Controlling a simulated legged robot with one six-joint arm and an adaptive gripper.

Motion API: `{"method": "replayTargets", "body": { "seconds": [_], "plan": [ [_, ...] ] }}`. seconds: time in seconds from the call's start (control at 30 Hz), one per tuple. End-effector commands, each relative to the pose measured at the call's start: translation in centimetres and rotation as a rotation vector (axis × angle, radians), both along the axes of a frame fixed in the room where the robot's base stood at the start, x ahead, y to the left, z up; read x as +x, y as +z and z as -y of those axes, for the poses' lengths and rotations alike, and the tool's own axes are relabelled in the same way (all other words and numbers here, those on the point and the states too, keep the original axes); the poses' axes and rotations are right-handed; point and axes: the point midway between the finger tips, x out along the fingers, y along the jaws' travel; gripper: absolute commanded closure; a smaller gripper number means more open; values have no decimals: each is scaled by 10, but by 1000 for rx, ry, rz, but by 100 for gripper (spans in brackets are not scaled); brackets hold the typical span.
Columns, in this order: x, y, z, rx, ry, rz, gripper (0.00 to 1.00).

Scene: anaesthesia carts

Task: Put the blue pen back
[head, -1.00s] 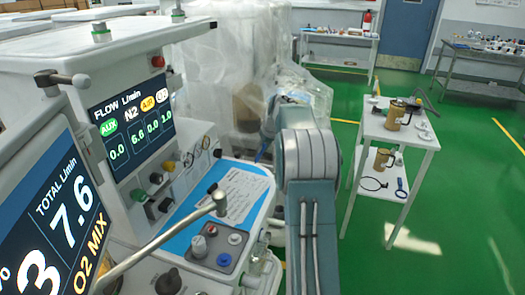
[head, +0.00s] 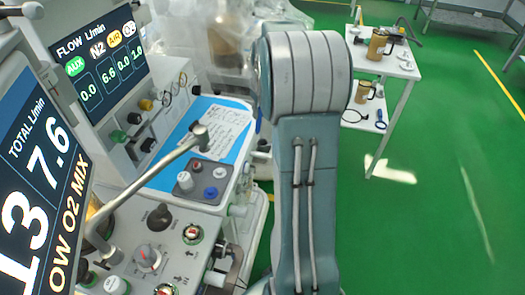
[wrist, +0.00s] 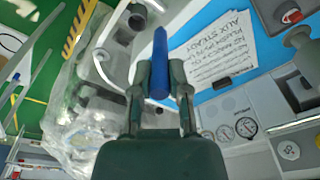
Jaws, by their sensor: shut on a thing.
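The blue pen (wrist: 160,62) is between the two fingers of my gripper (wrist: 158,80) in the wrist view. My gripper is shut on it, and the pen points away past the fingertips. A written paper sheet (wrist: 215,55) lies on the blue work surface (wrist: 262,22) to the right of the pen. In the head view, the sheet (head: 222,132) and the blue surface (head: 167,180) are on the anaesthesia cart, left of my arm. A small blue bit of the pen (head: 259,124) shows at my arm's left edge. My gripper is hidden behind the arm there.
The cart's flow screen (head: 97,60) and a metal arm (head: 150,175) stand at left. A plastic-covered machine (head: 215,45) is behind. A white side table (head: 395,65) with brown jugs stands at right. Green floor at right is open.

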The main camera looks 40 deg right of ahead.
Motion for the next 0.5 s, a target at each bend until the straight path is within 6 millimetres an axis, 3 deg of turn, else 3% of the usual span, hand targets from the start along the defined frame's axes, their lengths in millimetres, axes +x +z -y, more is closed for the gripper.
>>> {"method": "replayTargets", "body": {
  "seconds": [0.1,0.3,0.5],
  "plan": [
    [-29,-3,-12,-4,1,-55,100],
    [-60,-7,-24,-11,4,-115,100],
    [-61,-13,-22,-11,5,-133,100]
  ]
}}
